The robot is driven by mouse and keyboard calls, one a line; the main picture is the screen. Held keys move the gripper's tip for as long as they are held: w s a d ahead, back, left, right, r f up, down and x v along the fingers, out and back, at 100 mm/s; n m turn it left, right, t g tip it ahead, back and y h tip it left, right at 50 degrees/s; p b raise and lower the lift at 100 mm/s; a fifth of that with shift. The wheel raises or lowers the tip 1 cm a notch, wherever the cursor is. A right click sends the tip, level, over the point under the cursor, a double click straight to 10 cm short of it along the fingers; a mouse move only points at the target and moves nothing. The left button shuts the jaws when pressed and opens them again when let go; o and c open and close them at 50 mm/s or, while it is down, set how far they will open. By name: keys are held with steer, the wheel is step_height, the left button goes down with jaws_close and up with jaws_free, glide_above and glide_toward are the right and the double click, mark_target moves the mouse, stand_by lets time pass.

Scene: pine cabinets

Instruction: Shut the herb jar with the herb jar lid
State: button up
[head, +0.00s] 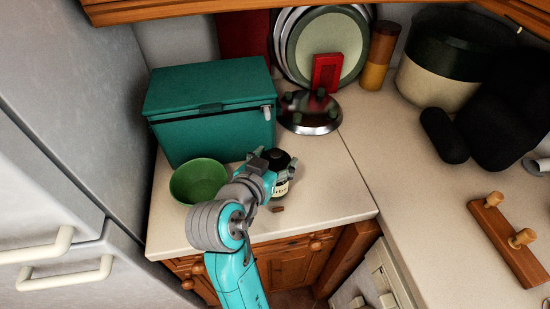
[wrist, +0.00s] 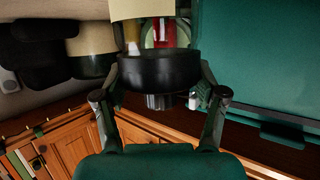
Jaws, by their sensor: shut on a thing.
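The herb jar (head: 282,188) stands upright on the counter, a dark jar with a cream label. Its label (wrist: 140,9) also shows at the top of the wrist view, which appears upside down. The black herb jar lid (head: 278,159) is over the jar's mouth; in the wrist view the lid (wrist: 158,72) has a grey knob. My gripper (head: 274,166) is shut on the lid, with a finger on each side of its rim, as in the wrist view (wrist: 160,88). The lid looks level and at the jar's top; whether it is fully seated I cannot tell.
A green bowl (head: 198,181) stands left of my gripper, with a teal box (head: 210,110) behind. A domed metal pot lid (head: 310,113) lies behind the jar. The right counter (head: 400,180) has free room.

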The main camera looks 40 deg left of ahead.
steer(key=shift+m+h, duration=0.9)
steer(key=shift+h, duration=0.2)
steer(key=o, duration=1.8)
steer(key=shift+o, duration=0.2)
step_height(320, 180, up, 10)
